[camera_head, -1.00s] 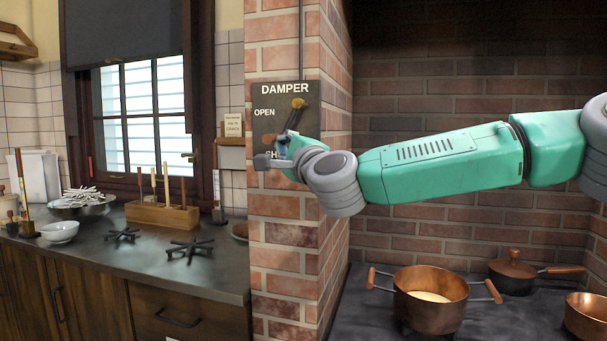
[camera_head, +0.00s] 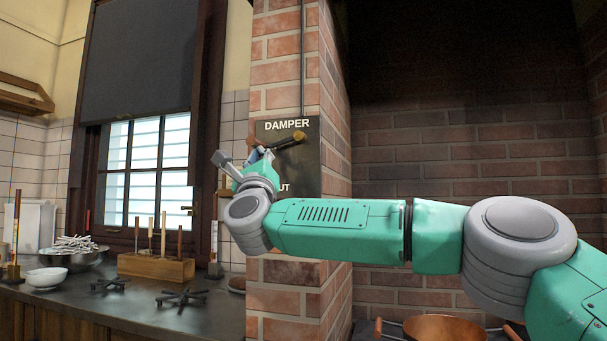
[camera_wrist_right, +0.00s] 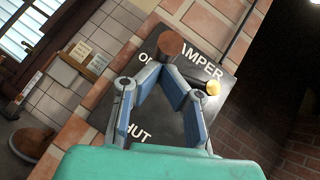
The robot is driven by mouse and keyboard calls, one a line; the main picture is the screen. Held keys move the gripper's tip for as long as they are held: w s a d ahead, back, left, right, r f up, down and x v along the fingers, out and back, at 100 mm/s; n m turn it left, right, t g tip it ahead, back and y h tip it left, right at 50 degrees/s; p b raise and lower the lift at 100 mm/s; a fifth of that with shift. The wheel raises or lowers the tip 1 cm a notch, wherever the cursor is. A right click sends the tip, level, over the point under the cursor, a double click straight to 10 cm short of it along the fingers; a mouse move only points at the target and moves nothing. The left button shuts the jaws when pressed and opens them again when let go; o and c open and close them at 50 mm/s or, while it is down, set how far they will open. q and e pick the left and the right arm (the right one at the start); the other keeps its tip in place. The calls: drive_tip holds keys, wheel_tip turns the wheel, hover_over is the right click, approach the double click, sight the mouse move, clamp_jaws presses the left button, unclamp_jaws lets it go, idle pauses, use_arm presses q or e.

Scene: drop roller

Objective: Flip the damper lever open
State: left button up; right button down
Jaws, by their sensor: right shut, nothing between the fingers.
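The dark damper plate (camera_head: 308,178) is on the brick pillar. Its lever has a brass hub (camera_head: 298,137) at the right and a dark arm reaching left to a brown knob (camera_head: 254,141) by the OPEN side. In the right wrist view the round brown knob (camera_wrist_right: 171,44) partly covers the OPEN label, and the brass hub (camera_wrist_right: 212,88) shows beside a finger. My right gripper (camera_head: 261,154) is shut and empty, its blue fingertips (camera_wrist_right: 164,69) just below the knob; I cannot tell whether they touch. My left gripper is not in view.
The brick pillar (camera_head: 285,75) backs the plate, with a thin vertical rod (camera_head: 301,60) above. A counter with a wooden block (camera_head: 155,267) and bowls lies at left. A copper pot (camera_head: 445,328) is below my right arm.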

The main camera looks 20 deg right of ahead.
drive_tip(key=shift+a+r, duration=0.15)
drive_tip(key=shift+r, duration=0.25)
drive_tip(key=shift+y, duration=0.3)
